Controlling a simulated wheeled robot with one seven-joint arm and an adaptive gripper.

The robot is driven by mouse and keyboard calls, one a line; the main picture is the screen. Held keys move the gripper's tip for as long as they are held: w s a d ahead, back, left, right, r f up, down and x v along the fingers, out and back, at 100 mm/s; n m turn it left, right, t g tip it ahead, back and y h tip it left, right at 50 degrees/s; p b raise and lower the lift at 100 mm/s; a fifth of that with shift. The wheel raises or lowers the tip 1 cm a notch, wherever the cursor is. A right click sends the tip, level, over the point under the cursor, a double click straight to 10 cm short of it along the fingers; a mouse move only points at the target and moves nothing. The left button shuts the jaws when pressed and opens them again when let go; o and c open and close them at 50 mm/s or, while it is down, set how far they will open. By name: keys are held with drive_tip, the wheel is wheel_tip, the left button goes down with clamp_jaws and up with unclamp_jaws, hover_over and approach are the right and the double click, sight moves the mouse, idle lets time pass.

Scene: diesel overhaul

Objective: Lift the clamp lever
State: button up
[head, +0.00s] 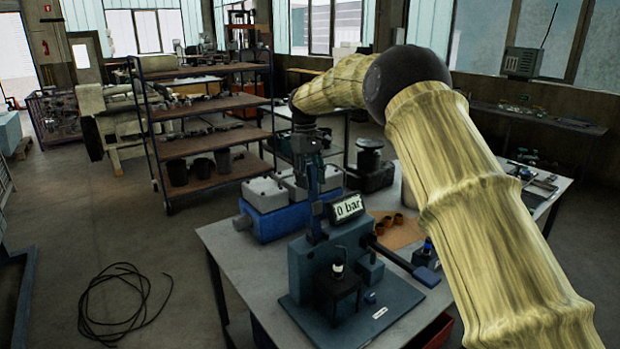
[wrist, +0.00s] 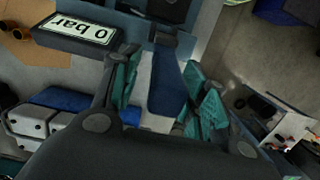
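The test stand (head: 310,265), a dark blue-grey block on a flat base plate, stands on the table with a "0 bar" display (head: 348,208). The display shows upside down in the wrist view (wrist: 78,33). A narrow upright (head: 315,205) rises from the stand towards my gripper (head: 311,160). In the wrist view my gripper (wrist: 165,95) is open, its green-padded fingers apart. A dark blue bar (wrist: 168,85) shows in the gap; I cannot tell whether it is the clamp lever or how deep it lies. No grip on it is visible.
A blue crate with grey blocks (head: 262,222) stands behind the stand. A handle with a blue end (head: 426,276) sticks out at the right, near brown rings (head: 388,221) on a mat. A shelf rack (head: 205,140) stands behind; a black cable (head: 125,300) lies on the floor.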

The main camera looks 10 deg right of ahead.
drive_tip(key=shift+a+r, duration=0.1)
wheel_tip(320, 180, up, 12)
drive_tip(key=w, duration=0.1)
drive_tip(key=shift+w+a, duration=0.3)
idle(0.3)
drive_tip(key=shift+f, duration=0.2)
